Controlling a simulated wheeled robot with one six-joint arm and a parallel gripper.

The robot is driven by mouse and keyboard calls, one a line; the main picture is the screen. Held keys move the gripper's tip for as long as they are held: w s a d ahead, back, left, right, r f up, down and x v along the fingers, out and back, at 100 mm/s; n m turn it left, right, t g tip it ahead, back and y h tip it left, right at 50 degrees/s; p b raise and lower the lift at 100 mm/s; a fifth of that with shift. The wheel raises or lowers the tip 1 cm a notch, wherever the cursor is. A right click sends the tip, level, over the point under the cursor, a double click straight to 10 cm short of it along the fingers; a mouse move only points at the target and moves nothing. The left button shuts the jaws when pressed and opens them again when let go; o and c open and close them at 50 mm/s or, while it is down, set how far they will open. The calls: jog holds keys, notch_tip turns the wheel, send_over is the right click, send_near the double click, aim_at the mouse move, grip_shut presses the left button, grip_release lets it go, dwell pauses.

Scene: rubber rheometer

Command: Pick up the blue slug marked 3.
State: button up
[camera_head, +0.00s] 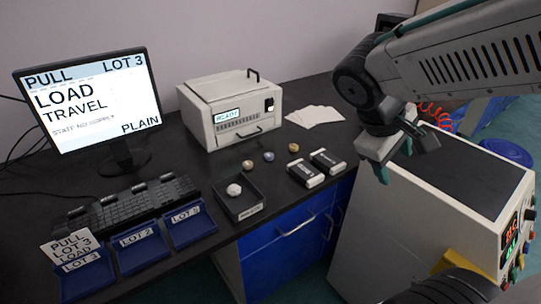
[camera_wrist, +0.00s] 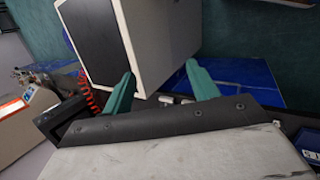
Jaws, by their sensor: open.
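Several small round slugs show in the head view on the dark bench in front of the white instrument. A pale slug (camera_head: 234,189) sits in a small black tray (camera_head: 246,213). No number is readable on any slug, so I cannot tell which is marked 3. My gripper (camera_head: 397,164) is open and empty, well right of the slugs, above the white cabinet. In the wrist view its teal fingers (camera_wrist: 160,76) are apart with nothing between them.
The white instrument (camera_head: 230,111) stands behind the slugs. Two black-and-white blocks (camera_head: 306,173) (camera_head: 328,161) lie to their right. Blue lot trays (camera_head: 139,247), a keyboard (camera_head: 134,210) and a monitor (camera_head: 90,100) are left. The white cabinet (camera_head: 428,205) stands right.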

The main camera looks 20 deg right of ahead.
jog(key=w+d+f+n+t+h, duration=0.1)
jog(key=w+f+n+t+h, duration=0.15)
jog(key=w+n, duration=0.65)
jog(key=w+d+f+n+t+h, duration=0.15)
jog(key=w+n+t+h, duration=0.25)
jog(key=w, duration=0.9)
jog(key=n+t+y, duration=0.7)
jog(key=n+y, duration=0.2)
jog(key=n, duration=0.7)
send_near(269, 157)
jog(key=shift+w+d+g, duration=0.25)
jog(key=shift+w+d, duration=0.25)
jog(key=shift+w, duration=0.1)
jog(key=shift+w+f, duration=0.15)
jog(key=shift+w, duration=0.2)
jog(key=x, duration=0.7)
jog(key=shift+a, duration=0.3)
jog(key=c, duration=1.1)
